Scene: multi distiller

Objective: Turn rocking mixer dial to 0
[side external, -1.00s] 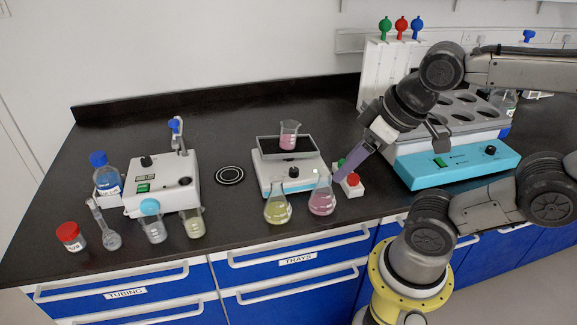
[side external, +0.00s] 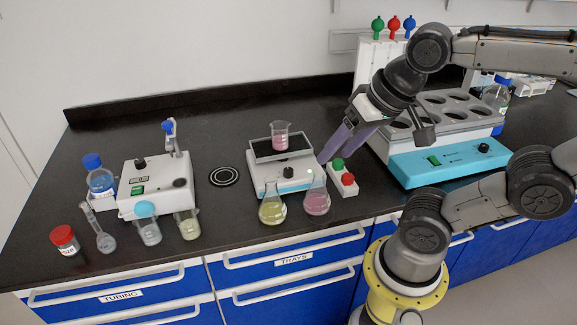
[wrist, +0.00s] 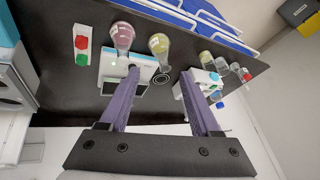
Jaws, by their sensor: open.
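The rocking mixer (side external: 268,183) is a white box with a grey tilted tray (side external: 262,158) on top. A beaker of pink liquid (side external: 281,137) stands on the tray. The black dial (side external: 288,172) is on its front face; the dial's exact angle is too small to read. My gripper (side external: 333,157) is open and empty, its purple fingers just right of the mixer in the side view and apart from the dial. In the wrist view, my gripper (wrist: 160,70) has its fingers spread, and the left finger overlaps the mixer (wrist: 113,66).
Flasks of yellow (side external: 272,208) and pink liquid (side external: 316,202) stand before the mixer. A box with green and red buttons (side external: 342,180) is at its right. A turquoise-fronted bath (side external: 455,162) stands farther right. A white heater (side external: 150,185) and several vessels are left.

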